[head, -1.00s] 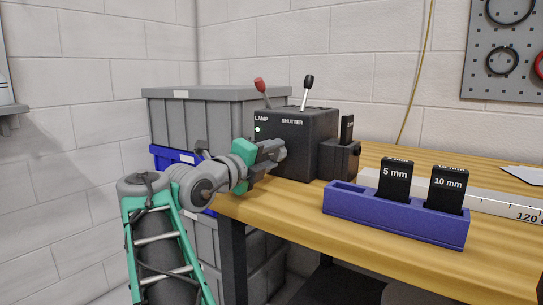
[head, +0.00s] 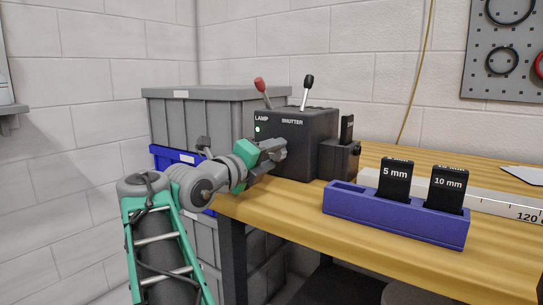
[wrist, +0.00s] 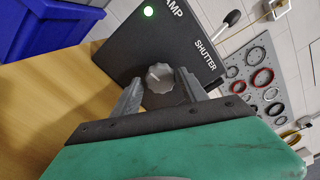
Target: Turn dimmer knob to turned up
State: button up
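The dimmer knob (wrist: 159,78) is a grey, ridged round knob on the front of a black box (head: 296,132) labelled LAMP and SHUTTER. A faint light mark shows on its face. In the head view my gripper hides the knob. My gripper (head: 276,152) is at the box's front face. In the wrist view my gripper (wrist: 160,84) is open, with one finger to each side of the knob and visible gaps between. Contact with the knob cannot be seen. A green lamp light (wrist: 148,11) is lit on the box.
A red-tipped lever (head: 260,86) and a black-tipped lever (head: 307,84) stand on the box. A purple rack (head: 395,219) with black 5 mm and 10 mm blocks stands on the wooden table (head: 305,238). Grey bins (head: 205,115) and a blue bin (head: 172,157) stand left.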

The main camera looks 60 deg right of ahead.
jog(key=shift+o, duration=1.1)
jog(key=a, duration=0.2)
jog(key=a+p, duration=0.1)
jog(key=a, duration=0.2)
jog(key=w+a, duration=0.1)
jog(key=a, duration=0.1)
jog(key=shift+w+a, duration=0.1)
jog(key=shift+a, duration=0.25)
